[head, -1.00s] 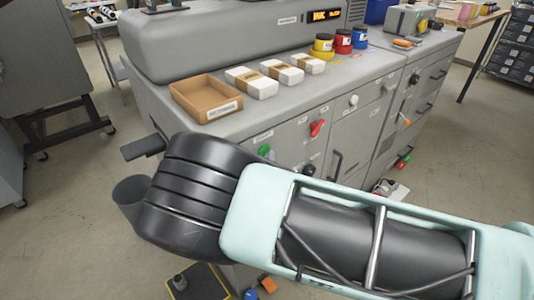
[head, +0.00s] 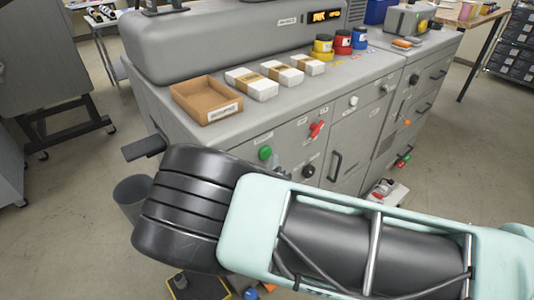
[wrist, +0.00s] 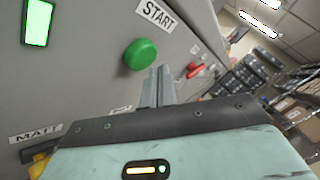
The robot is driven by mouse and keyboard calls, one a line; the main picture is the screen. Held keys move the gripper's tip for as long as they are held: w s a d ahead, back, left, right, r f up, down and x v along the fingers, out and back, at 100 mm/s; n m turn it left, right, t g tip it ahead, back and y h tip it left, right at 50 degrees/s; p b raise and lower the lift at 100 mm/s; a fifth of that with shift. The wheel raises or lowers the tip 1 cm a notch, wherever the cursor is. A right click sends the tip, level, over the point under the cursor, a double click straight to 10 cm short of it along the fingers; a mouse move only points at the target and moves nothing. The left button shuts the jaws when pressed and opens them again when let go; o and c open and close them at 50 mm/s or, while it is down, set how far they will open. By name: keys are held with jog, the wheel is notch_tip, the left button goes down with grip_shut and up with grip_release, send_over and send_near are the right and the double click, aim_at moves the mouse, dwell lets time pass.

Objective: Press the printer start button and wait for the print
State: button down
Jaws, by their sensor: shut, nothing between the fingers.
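The green start button (head: 265,153) is on the front of the grey printer cabinet (head: 235,140). In the wrist view the round green button (wrist: 140,54) sits just below the START label (wrist: 155,14). My gripper (wrist: 160,78) is shut and empty. Its fingertips point at the panel, slightly right of and below the button in that view. They look apart from the button, though the depth is hard to judge. In the head view my arm hides most of the gripper. An amber display (head: 325,16) is lit on top of the machine; its text is not clear.
A red switch (head: 316,130) and a black knob (head: 308,171) are near the button. A cardboard tray (head: 205,100), banded white stacks (head: 251,84) and ink jars (head: 342,40) stand on top. In the wrist view a lit green panel (wrist: 38,22) shows at upper left.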

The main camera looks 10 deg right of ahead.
jog(key=shift+s+d+p, duration=0.35)
jog(key=shift+s+d, duration=0.05)
jog(key=shift+s, duration=0.3)
jog(key=shift+s+d+p, duration=0.4)
jog(key=shift+s+d, duration=0.05)
jog(key=shift+s, duration=0.3)
jog(key=shift+s+d+p, duration=0.35)
jog(key=shift+s+d, duration=0.05)
jog(key=shift+s, duration=0.3)
